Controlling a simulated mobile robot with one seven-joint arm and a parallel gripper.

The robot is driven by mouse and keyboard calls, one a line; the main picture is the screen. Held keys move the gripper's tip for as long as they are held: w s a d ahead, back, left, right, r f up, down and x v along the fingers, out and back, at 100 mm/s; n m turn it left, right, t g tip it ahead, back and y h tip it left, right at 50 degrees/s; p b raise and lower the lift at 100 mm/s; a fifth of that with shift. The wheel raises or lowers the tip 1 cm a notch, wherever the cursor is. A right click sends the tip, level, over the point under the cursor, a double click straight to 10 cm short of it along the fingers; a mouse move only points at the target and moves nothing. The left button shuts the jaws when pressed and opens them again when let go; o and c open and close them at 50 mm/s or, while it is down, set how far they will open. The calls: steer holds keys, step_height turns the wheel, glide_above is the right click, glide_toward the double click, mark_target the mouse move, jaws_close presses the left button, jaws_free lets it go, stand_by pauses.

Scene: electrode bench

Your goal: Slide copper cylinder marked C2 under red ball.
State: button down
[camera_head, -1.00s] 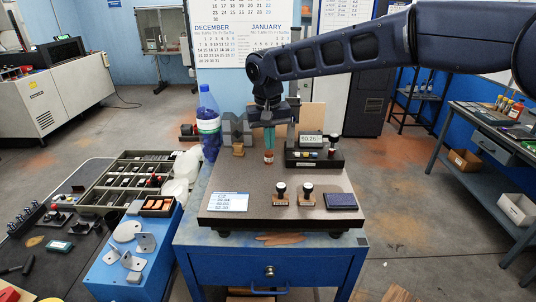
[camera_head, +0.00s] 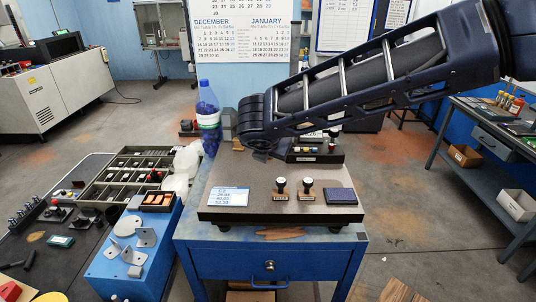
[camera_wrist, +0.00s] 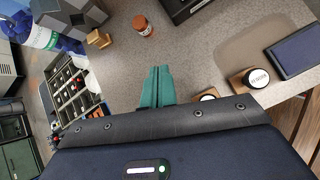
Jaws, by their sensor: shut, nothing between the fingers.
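A small orange-brown cylinder (camera_wrist: 145,26) with a pale label stands on the speckled plate in the wrist view. Its label is too small to read. My gripper (camera_wrist: 159,70) has two teal fingers, shut together and empty, pointing toward the plate. In the picture, the cylinder is beyond the fingertips and slightly left, with a gap between them. In the head view my arm hides the gripper and cylinder. I cannot make out a red ball in either view.
The dark plate (camera_head: 235,178) carries two knobbed stamps (camera_head: 281,189) (camera_head: 307,190), a dark blue pad (camera_head: 340,196) and a white card (camera_head: 229,197). A black stand (camera_head: 328,157) is at its back. A brass block (camera_wrist: 98,39) and a bottle (camera_head: 208,118) are at the left.

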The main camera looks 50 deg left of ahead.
steer(key=w+a+f+n, duration=0.1)
steer(key=f, duration=0.1)
steer(key=w+a+f+n, duration=0.1)
steer(key=f+n, duration=0.1)
steer(key=w+a+f+n+y, duration=0.1)
steer(key=f, duration=0.1)
steer(key=shift+a+f, duration=0.25)
steer(key=shift+a, duration=0.15)
steer(key=shift+w+a+f, duration=0.15)
steer(key=shift+w+a, duration=0.4)
steer(key=shift+w, duration=0.1)
steer(key=shift+w+a+f, duration=0.15)
steer(key=shift+w+a, duration=0.4)
steer(key=shift+w, duration=0.05)
steer(key=shift+w+a, duration=0.5)
steer(key=shift+w, duration=0.05)
steer(key=shift+w+a, duration=1.35)
steer(key=shift+w, duration=0.05)
steer(key=shift+s+d, duration=0.1)
